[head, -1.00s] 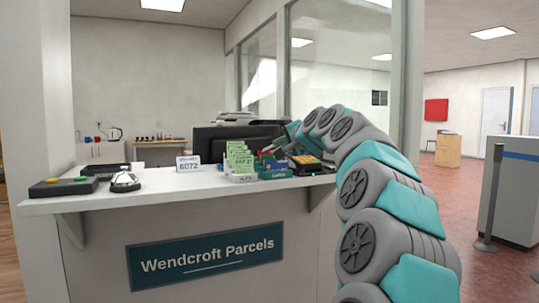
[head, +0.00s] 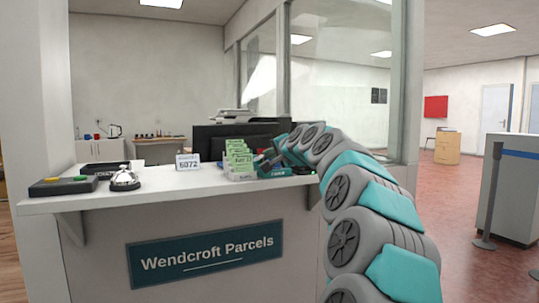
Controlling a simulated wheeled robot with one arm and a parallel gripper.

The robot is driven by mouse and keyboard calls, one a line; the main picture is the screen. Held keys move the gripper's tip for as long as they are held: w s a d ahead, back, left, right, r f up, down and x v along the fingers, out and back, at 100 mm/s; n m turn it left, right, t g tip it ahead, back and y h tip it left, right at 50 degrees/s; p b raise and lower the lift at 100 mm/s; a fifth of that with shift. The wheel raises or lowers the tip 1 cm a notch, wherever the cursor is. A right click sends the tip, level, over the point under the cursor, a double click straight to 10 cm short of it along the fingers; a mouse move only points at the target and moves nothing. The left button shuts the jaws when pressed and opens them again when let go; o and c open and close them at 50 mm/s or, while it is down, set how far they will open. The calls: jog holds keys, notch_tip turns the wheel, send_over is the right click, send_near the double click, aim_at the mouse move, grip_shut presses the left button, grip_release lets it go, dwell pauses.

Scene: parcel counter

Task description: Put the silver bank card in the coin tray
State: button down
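A low black tray (head: 84,171), which looks like the coin tray, lies at the left end of the counter behind the bell. I cannot make out a silver bank card; the cards are tiny and partly covered by my arm. My arm reaches in from the lower right and bends down over the counter's right end beside the teal holder. My gripper is at the far end of it, too small and hidden to show its fingers.
On the counter (head: 165,186) are a silver bell (head: 124,180), a box with coloured buttons (head: 62,187), a number sign (head: 188,162) and a rack of green leaflets (head: 239,160). A dark monitor (head: 225,137) stands behind. The counter's front middle is clear.

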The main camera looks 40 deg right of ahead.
jog(key=shift+f, duration=0.4)
jog(key=shift+f+b, duration=0.2)
jog(key=shift+b, duration=0.1)
jog(key=c, duration=1.1)
grip_release()
jog(key=shift+r, duration=0.1)
jog(key=shift+r, duration=0.15)
jog(key=v, duration=1.2)
jog(key=shift+r+b, duration=0.3)
jog(key=shift+r, duration=0.1)
